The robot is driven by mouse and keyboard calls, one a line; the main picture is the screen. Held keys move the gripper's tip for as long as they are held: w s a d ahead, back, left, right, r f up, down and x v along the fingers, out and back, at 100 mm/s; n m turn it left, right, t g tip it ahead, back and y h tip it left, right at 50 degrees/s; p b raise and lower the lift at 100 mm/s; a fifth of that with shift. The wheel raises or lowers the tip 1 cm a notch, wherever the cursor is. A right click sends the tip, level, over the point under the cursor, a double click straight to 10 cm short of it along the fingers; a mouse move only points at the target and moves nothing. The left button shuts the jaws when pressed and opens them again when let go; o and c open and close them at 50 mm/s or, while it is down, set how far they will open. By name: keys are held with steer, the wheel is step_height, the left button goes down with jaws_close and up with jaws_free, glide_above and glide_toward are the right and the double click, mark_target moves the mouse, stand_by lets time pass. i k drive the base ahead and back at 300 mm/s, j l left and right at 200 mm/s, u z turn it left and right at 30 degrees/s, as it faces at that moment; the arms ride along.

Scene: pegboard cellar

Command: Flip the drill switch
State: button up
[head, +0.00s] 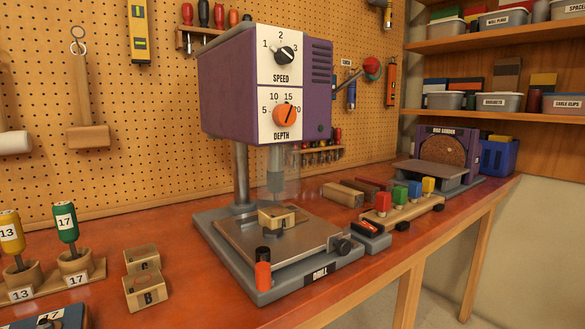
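The drill press has a purple head (225,90) with a black SPEED knob (285,54) and an orange DEPTH knob (285,115). Its grey base carries a DRILL label (321,271). A small grey box with a red rocker switch (369,228) sits at the base's right side. I cannot tell for sure which way the rocker is tipped. A wooden block (270,219) is on the drill's plate, below the grey chuck (276,158) and a clear guard. My gripper is not in view.
A black-topped red cylinder (263,275) stands at the base's front corner. A black knob (344,246) is near the switch box. Right of it is a wooden rack with coloured blocks (405,210), then a disc sander (442,150). Wooden blocks (147,292) lie left; bench is bare between.

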mark_target(364, 224)
steer(key=i+l, duration=0.7)
steer(key=l, duration=0.1)
